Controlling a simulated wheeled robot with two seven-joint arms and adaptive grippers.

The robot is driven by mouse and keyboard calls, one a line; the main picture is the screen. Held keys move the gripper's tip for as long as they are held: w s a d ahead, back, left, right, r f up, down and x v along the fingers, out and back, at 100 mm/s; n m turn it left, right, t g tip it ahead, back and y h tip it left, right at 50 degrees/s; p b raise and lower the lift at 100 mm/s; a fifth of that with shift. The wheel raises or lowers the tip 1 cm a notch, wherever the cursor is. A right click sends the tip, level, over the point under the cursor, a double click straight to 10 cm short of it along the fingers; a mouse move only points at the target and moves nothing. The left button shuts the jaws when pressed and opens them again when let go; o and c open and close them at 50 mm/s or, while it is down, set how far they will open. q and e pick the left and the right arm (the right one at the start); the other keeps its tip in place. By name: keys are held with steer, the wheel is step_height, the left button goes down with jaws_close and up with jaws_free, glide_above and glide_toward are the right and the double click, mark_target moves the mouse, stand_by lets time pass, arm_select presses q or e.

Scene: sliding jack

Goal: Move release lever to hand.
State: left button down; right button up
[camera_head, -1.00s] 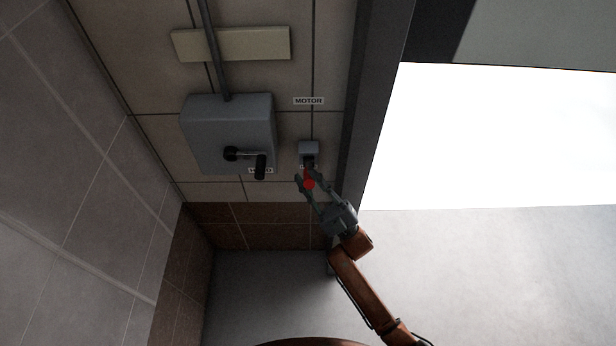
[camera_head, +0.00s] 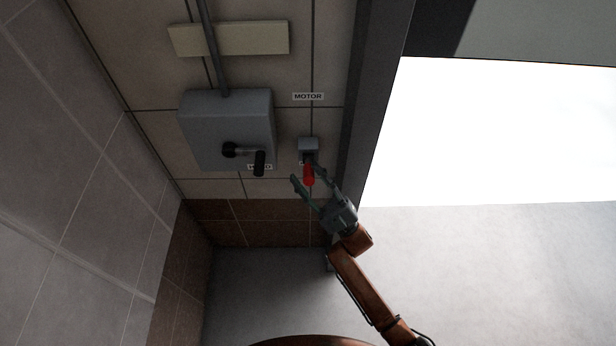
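The release lever (camera_head: 309,174) has a red handle and hangs down from a small grey box (camera_head: 308,146) on the tiled wall, below a white "MOTOR" label (camera_head: 308,97). A second label beside the lever is partly covered. My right gripper (camera_head: 308,182) is open, with its fingers spread on either side of the red handle, one to the left and one to the right. I cannot tell whether either finger touches it. My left gripper is not in view.
A large grey box (camera_head: 226,122) with a black crank handle (camera_head: 259,162) is on the wall to the left of the lever. A dark door frame (camera_head: 366,110) stands close on the right, beside a bright opening. A grey pipe (camera_head: 210,40) runs up from the large box.

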steer(key=v, duration=1.2)
stand_by(0.4)
